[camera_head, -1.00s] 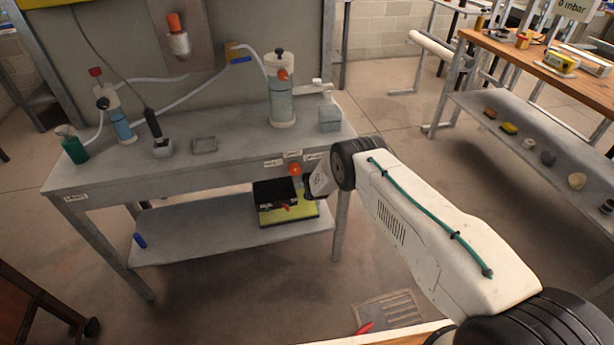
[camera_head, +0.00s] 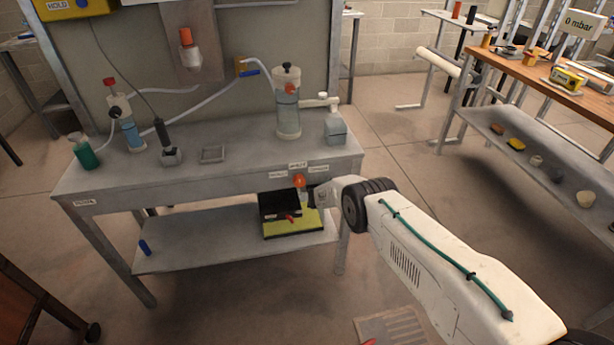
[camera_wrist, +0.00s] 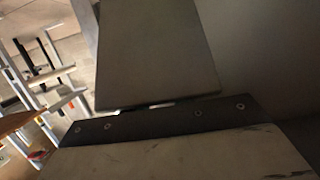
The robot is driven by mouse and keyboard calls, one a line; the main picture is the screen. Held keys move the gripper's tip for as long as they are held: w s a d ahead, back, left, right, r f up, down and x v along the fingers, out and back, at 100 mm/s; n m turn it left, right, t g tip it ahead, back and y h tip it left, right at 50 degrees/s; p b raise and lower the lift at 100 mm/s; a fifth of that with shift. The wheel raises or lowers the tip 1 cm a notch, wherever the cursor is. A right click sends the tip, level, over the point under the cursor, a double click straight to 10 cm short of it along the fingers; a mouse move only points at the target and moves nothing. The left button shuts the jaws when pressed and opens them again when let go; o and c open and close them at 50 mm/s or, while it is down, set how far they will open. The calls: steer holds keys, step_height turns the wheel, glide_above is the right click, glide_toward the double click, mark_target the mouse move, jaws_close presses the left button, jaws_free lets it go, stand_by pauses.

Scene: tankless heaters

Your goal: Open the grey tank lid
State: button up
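I cannot pick out the grey tank lid with certainty. A small grey, box-like container (camera_head: 336,132) stands at the right end of the grey bench in the head view, and a shallow square grey tray (camera_head: 213,154) lies near the bench's middle. My gripper (camera_head: 309,194) is at the bench's front right, below the top's edge, close to an orange knob (camera_head: 299,182). Its fingers are too small and partly hidden to read. In the wrist view, a flat grey plate (camera_wrist: 155,55) and a dark bolted strip fill the middle; I cannot tell whether they are gripper parts.
The grey bench (camera_head: 240,180) also carries a clear cylinder (camera_head: 287,110), a green bottle (camera_head: 84,152) and hoses. A black and yellow unit (camera_head: 290,215) sits on its lower shelf. A wooden-topped table (camera_head: 530,66) stands at right, with open floor between.

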steer(key=o, duration=0.3)
steer(key=shift+d+f, duration=0.4)
steer(key=shift+d, duration=0.1)
steer(key=shift+a+r, duration=0.15)
steer(key=shift+a, duration=0.35)
steer(key=shift+s+d+r, duration=0.1)
steer(key=shift+s, duration=0.05)
steer(key=shift+s+r, duration=0.15)
steer(key=shift+s, duration=0.45)
steer(key=v, duration=0.6)
steer(key=shift+s+d, duration=0.1)
steer(key=shift+s, duration=0.05)
